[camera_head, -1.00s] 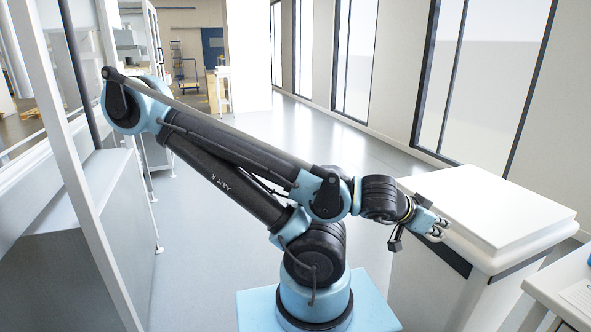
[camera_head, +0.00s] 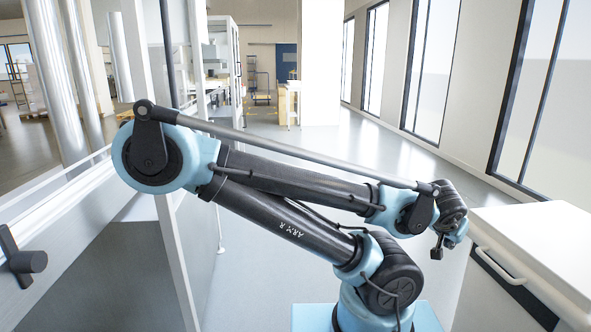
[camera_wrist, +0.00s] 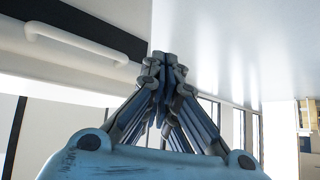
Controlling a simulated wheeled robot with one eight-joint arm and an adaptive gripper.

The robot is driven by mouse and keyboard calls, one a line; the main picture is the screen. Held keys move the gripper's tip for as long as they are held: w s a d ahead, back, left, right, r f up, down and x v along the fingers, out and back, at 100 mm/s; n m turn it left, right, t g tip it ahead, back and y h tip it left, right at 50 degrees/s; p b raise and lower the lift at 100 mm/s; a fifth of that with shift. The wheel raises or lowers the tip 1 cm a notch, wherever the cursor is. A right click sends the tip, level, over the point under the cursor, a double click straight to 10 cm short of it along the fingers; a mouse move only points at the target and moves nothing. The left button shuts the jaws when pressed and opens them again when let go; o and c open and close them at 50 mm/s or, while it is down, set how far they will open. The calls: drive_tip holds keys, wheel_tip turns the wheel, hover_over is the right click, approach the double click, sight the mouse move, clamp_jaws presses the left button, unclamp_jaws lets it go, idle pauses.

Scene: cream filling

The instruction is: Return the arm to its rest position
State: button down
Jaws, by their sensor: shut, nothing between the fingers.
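My blue and black arm is folded in the head view, with its elbow at the left and its wrist at the right. My gripper (camera_wrist: 164,62) fills the middle of the wrist view, its blue-grey fingers together at the tips with nothing between them. In the head view my gripper (camera_head: 457,234) is small at the right, partly hidden behind the wrist, and its fingertips are not clear. It appears just left of a white cabinet (camera_head: 545,235) in the picture.
The cabinet has a handle (camera_head: 500,266) on a dark strip; a white handle (camera_wrist: 75,43) shows in the wrist view. A glass-sided machine with a dark knob (camera_head: 22,262) stands at the left, near the elbow in the picture. Open grey floor (camera_head: 330,145) lies behind, with tall windows at right.

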drive_tip(key=w+a+f+n+y, duration=0.2)
drive_tip(key=w+a+n+y, duration=0.35)
drive_tip(key=a, duration=0.65)
drive_tip(key=s+a+f+n+g+y, duration=0.1)
drive_tip(key=a+n+g, duration=0.2)
drive_tip(key=a, duration=0.9)
drive_tip(key=shift+s+n+g, duration=0.3)
drive_tip(key=shift+n, duration=0.95)
drive_tip(key=shift+s+f, duration=0.1)
